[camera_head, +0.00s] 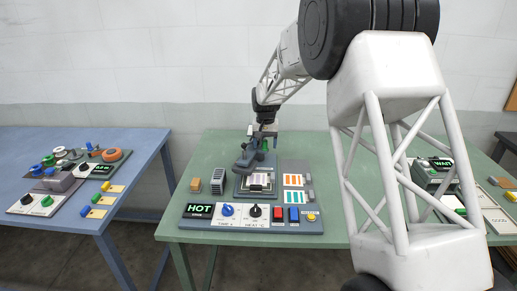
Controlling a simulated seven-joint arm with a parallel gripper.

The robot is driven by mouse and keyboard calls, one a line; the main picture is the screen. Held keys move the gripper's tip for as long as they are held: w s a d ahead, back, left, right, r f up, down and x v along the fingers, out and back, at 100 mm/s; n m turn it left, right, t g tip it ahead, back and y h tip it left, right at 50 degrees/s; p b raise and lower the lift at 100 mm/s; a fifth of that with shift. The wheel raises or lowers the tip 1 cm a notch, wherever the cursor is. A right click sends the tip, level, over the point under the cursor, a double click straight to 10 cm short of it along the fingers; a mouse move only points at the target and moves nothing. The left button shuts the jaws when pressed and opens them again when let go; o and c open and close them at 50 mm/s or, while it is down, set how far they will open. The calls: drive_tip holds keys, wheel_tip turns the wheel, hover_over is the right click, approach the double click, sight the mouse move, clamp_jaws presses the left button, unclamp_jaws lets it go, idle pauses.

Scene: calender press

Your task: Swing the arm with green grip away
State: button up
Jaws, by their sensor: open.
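The press (246,166) is a dark machine standing on a grey base at the middle of the green table. A light pad with dark stripes (261,181) lies on its bed, below the dark upper part. My gripper (263,134) is over the back of the press, pointing down, with its jaws open. It overlaps the upper part of the press, and I cannot tell whether it touches it. The green grip is not clearly made out; it may be hidden by my gripper or too small to tell.
Orange strips (293,180) and blue strips (293,197) lie right of the press. A blue table (140,150) stands left. A WAIT display (441,164) is at right, partly behind my arm.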

drive_tip(key=shift+s+a, duration=0.15)
drive_tip(key=shift+a, duration=0.55)
drive_tip(key=shift+a, duration=0.45)
drive_tip(key=shift+s, duration=0.1)
drive_tip(key=shift+a, duration=0.65)
